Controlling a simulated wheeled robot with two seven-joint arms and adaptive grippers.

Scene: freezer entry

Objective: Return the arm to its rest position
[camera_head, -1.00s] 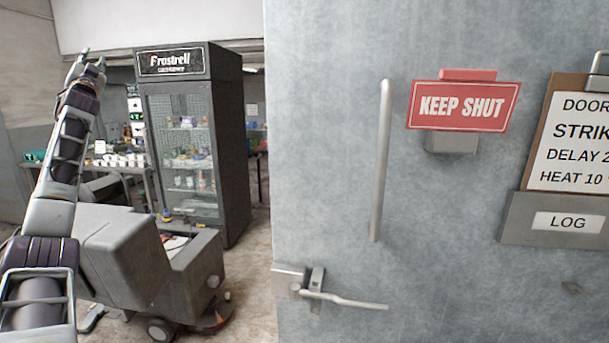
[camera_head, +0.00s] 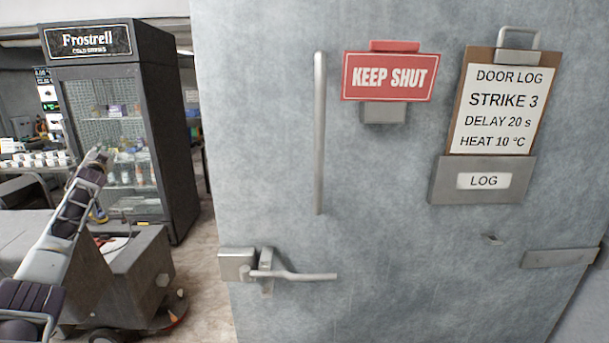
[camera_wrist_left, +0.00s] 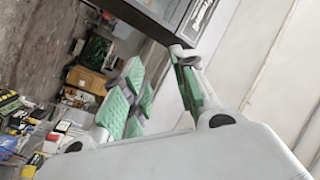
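My left arm (camera_head: 60,225) comes in from the left side of the head view and reaches up and forward. My left gripper (camera_head: 97,154) is at its far end, small and in front of the drinks fridge's lower glass. In the left wrist view my left gripper (camera_wrist_left: 160,88) shows its green-padded fingers spread apart with nothing between them. It is open and empty. My right arm and right gripper are in neither view.
A large grey door (camera_head: 400,250) with a long vertical handle (camera_head: 319,135), a lever latch (camera_head: 290,275) and a red sign (camera_head: 390,76) fills the right. A Frostrell drinks fridge (camera_head: 165,120) and a grey wheeled machine (camera_head: 140,265) stand left. Bare floor (camera_head: 203,260) shows between.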

